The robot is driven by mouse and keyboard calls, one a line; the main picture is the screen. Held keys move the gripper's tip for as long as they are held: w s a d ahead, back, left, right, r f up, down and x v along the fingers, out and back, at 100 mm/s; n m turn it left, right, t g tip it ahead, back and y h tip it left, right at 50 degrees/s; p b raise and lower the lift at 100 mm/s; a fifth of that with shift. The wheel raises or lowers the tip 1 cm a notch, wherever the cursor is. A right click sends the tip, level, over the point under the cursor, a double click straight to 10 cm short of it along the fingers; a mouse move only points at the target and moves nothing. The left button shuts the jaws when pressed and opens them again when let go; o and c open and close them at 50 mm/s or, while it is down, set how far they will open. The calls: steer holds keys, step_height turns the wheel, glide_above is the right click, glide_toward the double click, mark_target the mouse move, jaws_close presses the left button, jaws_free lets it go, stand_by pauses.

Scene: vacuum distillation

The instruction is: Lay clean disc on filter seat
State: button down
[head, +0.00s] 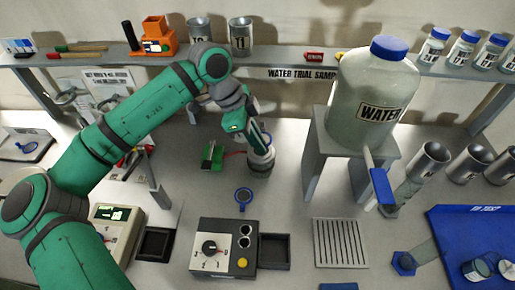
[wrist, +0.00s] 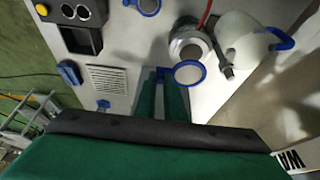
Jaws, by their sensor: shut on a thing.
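My gripper (wrist: 160,85) is shut on the tab of a blue-rimmed disc (wrist: 188,73) with a pale grey face, which sticks out past the fingertips. The round metal filter seat (wrist: 190,43) shows just beyond the disc in the wrist view. The disc overlaps its near edge in the picture; the height between them cannot be told.
A white vessel (wrist: 243,42) with a blue part stands beside the seat. The water tank (head: 375,95) on its grey stand (head: 350,150) is to the right. A control box (head: 222,245), slotted plate (head: 340,242) and blue tray (head: 440,225) occupy the front.

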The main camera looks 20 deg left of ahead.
steer(key=shift+w+a+f, duration=0.2)
steer(key=shift+w+f, duration=0.25)
steer(key=shift+f, duration=0.15)
steer(key=shift+w+a+f, duration=0.15)
steer(key=shift+w+f, duration=0.3)
steer(key=shift+f, duration=0.1)
steer(key=f, duration=0.3)
steer(key=shift+w+a+f, duration=0.1)
steer(key=shift+w+f, duration=0.1)
steer(key=shift+f, duration=0.05)
steer(key=shift+w, duration=0.1)
steer(key=c, duration=2.3)
jaws_free()
steer(key=shift+f, duration=0.15)
steer(key=o, duration=0.5)
steer(key=shift+a, duration=0.1)
steer(key=shift+c, duration=0.2)
steer(key=shift+d, duration=0.2)
